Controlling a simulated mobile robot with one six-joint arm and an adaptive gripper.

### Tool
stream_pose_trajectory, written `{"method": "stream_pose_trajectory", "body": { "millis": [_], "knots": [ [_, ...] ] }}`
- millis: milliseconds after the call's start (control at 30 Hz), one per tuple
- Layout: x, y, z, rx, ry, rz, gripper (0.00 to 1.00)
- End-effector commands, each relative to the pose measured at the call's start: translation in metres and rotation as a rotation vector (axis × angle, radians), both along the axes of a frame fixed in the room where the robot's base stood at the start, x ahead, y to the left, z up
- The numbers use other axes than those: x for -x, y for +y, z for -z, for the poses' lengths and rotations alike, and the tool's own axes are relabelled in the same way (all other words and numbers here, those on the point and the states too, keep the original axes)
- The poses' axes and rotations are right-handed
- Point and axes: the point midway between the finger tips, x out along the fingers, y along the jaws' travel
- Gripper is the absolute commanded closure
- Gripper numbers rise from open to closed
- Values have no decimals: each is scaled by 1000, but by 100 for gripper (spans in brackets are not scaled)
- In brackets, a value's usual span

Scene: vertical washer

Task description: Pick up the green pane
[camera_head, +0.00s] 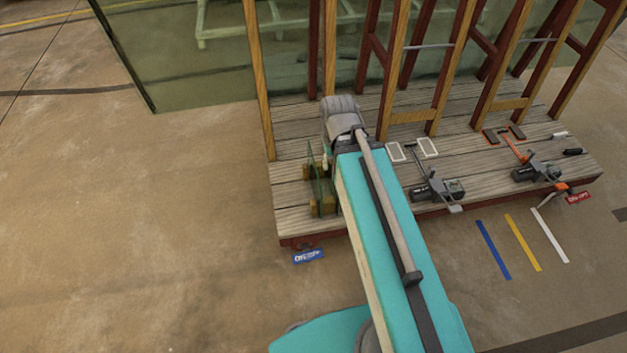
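A small green pane (316,178) appears to stand upright, seen nearly edge-on, at the front left of the plank platform (293,217). Small wooden blocks (322,207) are at its foot. My teal arm reaches from the bottom of the view up over the platform, just right of the pane, and hides part of that area. The arm ends in a grey joint above and right of the pane. My gripper cannot be made out; the arm seems to hide it. A large greenish glass sheet (180,65) stands behind the platform.
Wooden uprights (438,70) rise from the platform's back. Right of my arm lie two tools, one with white pads (427,147) and one with orange parts (513,146). Blue (493,249), yellow and white strips mark the floor. The floor at left is clear.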

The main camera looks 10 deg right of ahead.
Motion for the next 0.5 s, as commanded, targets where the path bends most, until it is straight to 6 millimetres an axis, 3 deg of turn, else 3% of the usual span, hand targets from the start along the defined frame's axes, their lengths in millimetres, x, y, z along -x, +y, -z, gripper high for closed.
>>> {"method": "stream_pose_trajectory", "body": {
  "millis": [267, 500],
  "knots": [
    [-15, 0, 20, 0, -21, 0, 51],
    [-51, -6, 60, 0, -74, -5, 51]
  ]
}}
